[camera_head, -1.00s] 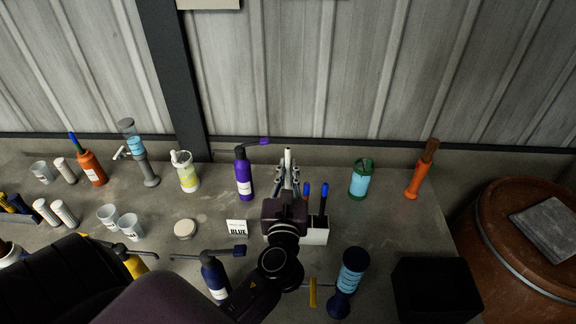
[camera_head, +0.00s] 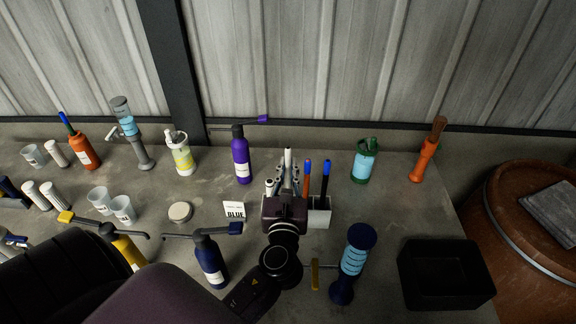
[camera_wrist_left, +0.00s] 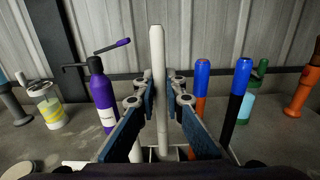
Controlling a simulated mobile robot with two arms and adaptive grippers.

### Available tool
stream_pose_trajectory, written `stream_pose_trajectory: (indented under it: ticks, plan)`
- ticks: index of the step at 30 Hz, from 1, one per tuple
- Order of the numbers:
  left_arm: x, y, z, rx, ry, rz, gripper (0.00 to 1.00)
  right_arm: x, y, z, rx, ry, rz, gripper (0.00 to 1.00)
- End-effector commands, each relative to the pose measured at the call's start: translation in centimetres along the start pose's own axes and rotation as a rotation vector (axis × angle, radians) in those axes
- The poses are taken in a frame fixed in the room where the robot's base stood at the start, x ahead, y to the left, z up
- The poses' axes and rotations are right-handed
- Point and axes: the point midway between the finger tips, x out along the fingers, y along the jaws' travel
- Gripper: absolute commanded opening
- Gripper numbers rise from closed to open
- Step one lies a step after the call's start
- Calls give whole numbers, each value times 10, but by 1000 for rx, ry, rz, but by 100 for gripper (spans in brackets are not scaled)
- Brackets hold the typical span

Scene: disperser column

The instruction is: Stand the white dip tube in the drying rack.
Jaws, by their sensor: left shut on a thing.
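The white dip tube (camera_head: 288,160) stands upright in my left gripper (camera_head: 288,182). In the left wrist view, the fingers (camera_wrist_left: 160,100) are closed around the tube (camera_wrist_left: 157,55), which rises above them. The white drying rack (camera_head: 318,218) is at the gripper, partly covered by it. Two blue-tipped sticks stand in the rack's right part, one orange (camera_head: 307,180) and one black (camera_head: 323,182). My right gripper is not in view.
A purple bottle (camera_head: 241,160) stands behind left and a dark blue bottle (camera_head: 210,262) in front left. A label card (camera_head: 234,210) sits beside the gripper. A blue column (camera_head: 354,255) and black tray (camera_head: 445,272) are at the front right. Bare bench lies right of the rack.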

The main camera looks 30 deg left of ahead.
Motion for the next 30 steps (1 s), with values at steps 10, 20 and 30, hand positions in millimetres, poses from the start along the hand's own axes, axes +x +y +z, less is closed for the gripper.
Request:
stream_pose_trajectory:
  ticks: [10, 20, 30]
  plan:
    - [0, 0, -29, 0, 0, 0, 0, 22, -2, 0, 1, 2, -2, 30]
    - [0, 0, -38, 0, -1, 0, 0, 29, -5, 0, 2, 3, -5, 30]
    - [0, 0, -38, -1, -1, 0, 17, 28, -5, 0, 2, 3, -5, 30]
